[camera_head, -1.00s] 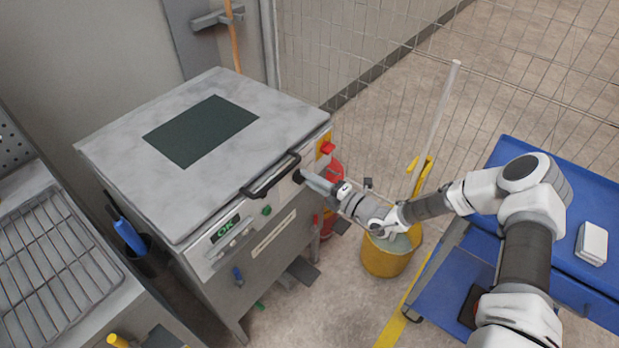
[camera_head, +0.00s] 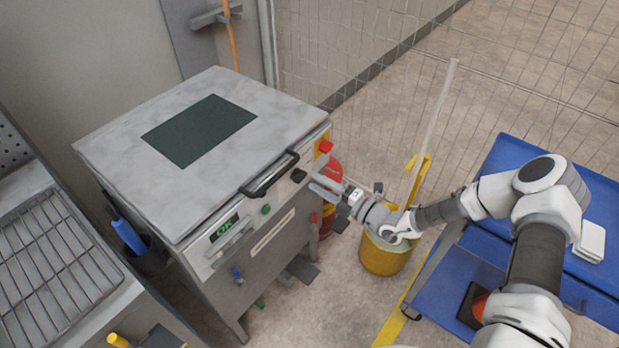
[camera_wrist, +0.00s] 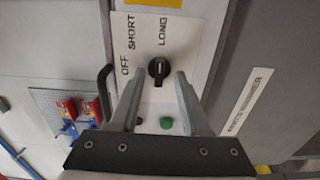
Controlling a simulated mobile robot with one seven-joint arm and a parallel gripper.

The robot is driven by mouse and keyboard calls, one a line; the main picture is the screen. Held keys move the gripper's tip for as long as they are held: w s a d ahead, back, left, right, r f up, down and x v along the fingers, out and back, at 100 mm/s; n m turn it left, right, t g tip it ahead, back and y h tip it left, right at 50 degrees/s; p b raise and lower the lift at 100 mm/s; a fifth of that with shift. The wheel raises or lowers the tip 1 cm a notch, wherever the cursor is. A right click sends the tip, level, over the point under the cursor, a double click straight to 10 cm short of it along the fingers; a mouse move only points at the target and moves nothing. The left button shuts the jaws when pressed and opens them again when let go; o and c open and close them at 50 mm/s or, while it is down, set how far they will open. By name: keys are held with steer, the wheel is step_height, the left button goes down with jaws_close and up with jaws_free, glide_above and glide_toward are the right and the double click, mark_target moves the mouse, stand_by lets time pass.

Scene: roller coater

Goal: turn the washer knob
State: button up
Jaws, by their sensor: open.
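The washer (camera_head: 290,215) is a grey metal cabinet with a lid and a dark handle on its front. Its black knob (camera_head: 299,176) is on the front panel, right of the handle. In the wrist view the knob (camera_wrist: 159,68) sits on a white plate marked OFF, SHORT and LONG, with its pointer lying along the picture's vertical. My gripper (camera_head: 313,187) is open in front of the panel, a small gap from the knob. In the wrist view its two fingers (camera_wrist: 157,80) reach toward the knob, one on each side, with nothing between them held.
A green button (camera_head: 266,209) and an OK display (camera_head: 226,228) are on the panel. A red switch (camera_head: 326,146) is by the right corner. A yellow mop bucket (camera_head: 385,255) stands under my arm, and a blue cart (camera_head: 480,262) is at right.

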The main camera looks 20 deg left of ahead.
steer(key=v, duration=1.4)
steer(key=shift+a+p, duration=0.1)
steer(key=shift+p, duration=0.2)
steer(key=s+d+r+m+h+p, duration=0.1)
steer(key=s+d+r+m+h, duration=0.3)
steer(key=s+r+m, duration=0.3)
steer(key=s+d+r+m+h+p, duration=0.2)
steer(key=s+d+r+m+h, duration=0.3)
steer(key=r+m, duration=0.8)
steer(key=s+d+r+m+g+h+p, duration=0.1)
steer(key=s+d+r+m+h, duration=0.4)
steer(key=r, duration=1.1)
steer(key=s+m+h, duration=0.2)
steer(key=s+m, duration=0.2)
steer(key=m, duration=0.2)
steer(key=shift+d+r+h, duration=0.25)
steer(key=shift+h, duration=0.05)
